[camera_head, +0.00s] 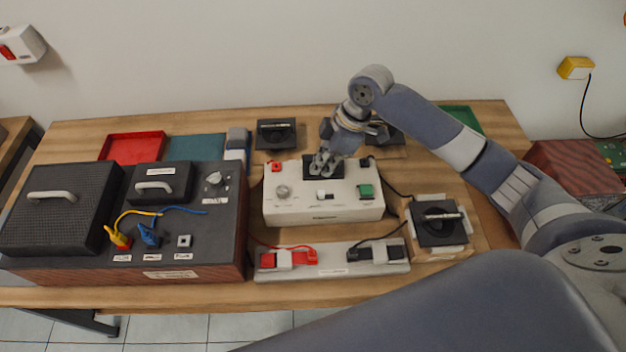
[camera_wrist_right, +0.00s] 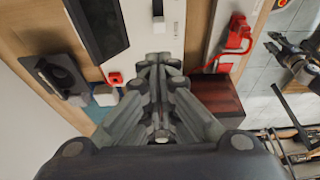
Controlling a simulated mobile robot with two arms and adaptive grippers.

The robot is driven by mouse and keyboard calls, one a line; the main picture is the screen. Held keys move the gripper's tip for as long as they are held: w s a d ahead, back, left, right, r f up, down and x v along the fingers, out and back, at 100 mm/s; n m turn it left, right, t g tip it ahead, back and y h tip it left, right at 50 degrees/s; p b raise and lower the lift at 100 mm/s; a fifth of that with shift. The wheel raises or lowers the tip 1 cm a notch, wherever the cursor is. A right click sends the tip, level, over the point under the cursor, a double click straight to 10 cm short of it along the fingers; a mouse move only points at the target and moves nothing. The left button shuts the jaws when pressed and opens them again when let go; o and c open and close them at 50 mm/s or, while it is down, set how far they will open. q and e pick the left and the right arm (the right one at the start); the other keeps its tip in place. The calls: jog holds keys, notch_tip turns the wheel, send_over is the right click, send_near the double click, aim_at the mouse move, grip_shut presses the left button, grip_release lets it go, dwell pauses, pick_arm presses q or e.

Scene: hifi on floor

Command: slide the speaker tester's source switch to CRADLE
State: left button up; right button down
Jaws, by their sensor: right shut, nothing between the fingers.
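The speaker tester (camera_head: 300,212) is a white box at the middle of the table. Lettering is too small to read.
A dark amplifier box (camera_head: 205,245) with yellow and blue leads stands at left. A white strip (camera_head: 330,270) with red and black clips lies in front of the tester. A black speaker unit (camera_head: 438,232) lies at right, another (camera_head: 276,140) behind. Wires run around the tester.

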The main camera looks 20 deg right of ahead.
aim_at(319, 192)
jog(key=p+x, duration=0.2)
jog(key=x, duration=0.6)
jog(key=shift+a, duration=0.1)
jog(key=shift+x, duration=0.85)
jog(key=shift+s+d+r+p, duration=0.15)
jog(key=shift+d+p, duration=0.1)
jog(key=shift+d, duration=0.35)
jog(key=shift+s+d+f+p, duration=0.1)
jog(key=shift+s+d+p, duration=0.1)
jog(key=shift+d, duration=0.7)
jog(key=shift+r, duration=0.1)
